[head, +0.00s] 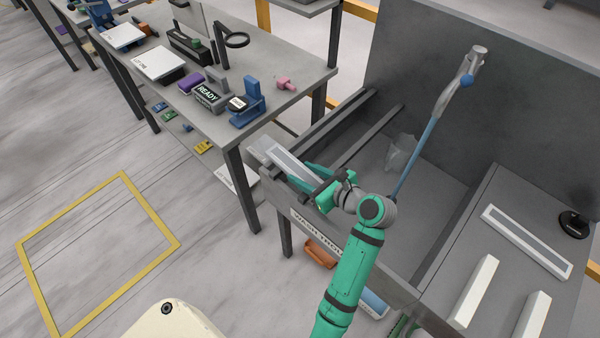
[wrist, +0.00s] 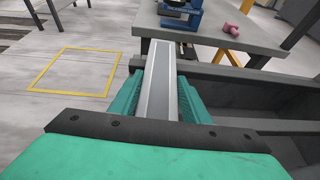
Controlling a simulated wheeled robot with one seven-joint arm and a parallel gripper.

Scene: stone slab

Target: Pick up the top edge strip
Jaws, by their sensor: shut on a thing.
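A long strip with a grey face and pale edges (head: 292,162) is between the green fingers of my gripper (head: 312,176). It is over the near left end of the wash trough; I cannot tell whether it touches the rim. In the wrist view the strip (wrist: 163,75) runs straight away between both fingers of my gripper (wrist: 162,98), which are closed on its sides. The fingers and palm hide its near end. A similar grey-faced strip (head: 526,241) lies on the grey surface at the right, with two plain white bars (head: 473,291) nearer.
The wash trough (head: 432,170) has dark rails and a tall back panel. A blue-handled hose (head: 428,130) stands up from it. A table (head: 225,124) with a magnifier, a READY sign and a blue stand is at the left. The floor inside the yellow outline (head: 98,250) is clear.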

